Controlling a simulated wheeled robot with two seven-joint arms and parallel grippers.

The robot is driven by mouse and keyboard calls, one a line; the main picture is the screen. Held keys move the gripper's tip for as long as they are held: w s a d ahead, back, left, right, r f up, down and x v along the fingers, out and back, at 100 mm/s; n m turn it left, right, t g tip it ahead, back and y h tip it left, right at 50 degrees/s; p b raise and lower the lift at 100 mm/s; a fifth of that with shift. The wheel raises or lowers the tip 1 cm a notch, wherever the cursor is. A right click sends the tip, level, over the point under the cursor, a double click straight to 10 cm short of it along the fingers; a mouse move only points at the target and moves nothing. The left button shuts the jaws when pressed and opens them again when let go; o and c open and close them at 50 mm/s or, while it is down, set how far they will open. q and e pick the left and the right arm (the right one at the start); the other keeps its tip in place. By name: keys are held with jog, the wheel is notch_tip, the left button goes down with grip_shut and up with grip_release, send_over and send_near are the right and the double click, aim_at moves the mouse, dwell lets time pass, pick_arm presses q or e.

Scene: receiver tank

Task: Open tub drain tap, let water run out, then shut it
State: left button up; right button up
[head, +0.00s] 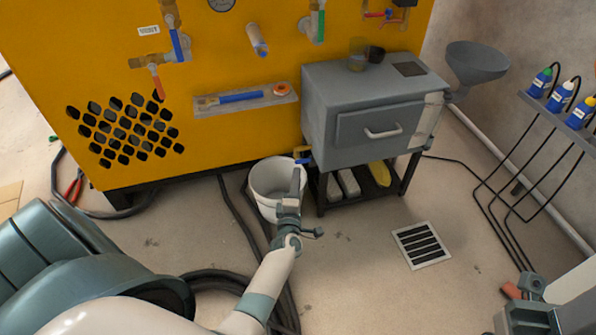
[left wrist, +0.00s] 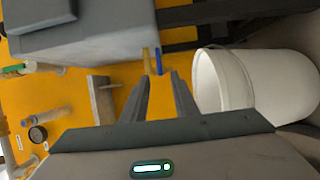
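The tub is a grey box (head: 375,110) on a dark stand in front of the yellow machine. Its drain tap with a blue lever (head: 304,161) sticks out at the lower left, above a white bucket (head: 262,199). In the left wrist view, the blue lever (left wrist: 159,62) and a brass part show just beyond the fingertips. My left gripper (left wrist: 162,77) is open, its fingers apart and pointing at the tap. In the head view my left gripper (head: 298,172) is in front of the bucket. I see no water stream. My right gripper (head: 530,305) is partly in view at the lower right; its fingers are unclear.
The bucket (left wrist: 240,85) is close to the right of my left fingers in the wrist view. Dark hoses (head: 232,210) lie on the floor. A floor drain grate (head: 422,245) is to the right. Bottles (head: 562,95) stand on a wall rack.

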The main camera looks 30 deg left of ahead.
aim_at(303, 161)
pick_arm(q)
jog(key=b+x, duration=0.1)
jog(key=x, duration=0.4)
jog(key=shift+w+a, duration=0.1)
jog(key=shift+w, duration=0.1)
grip_shut()
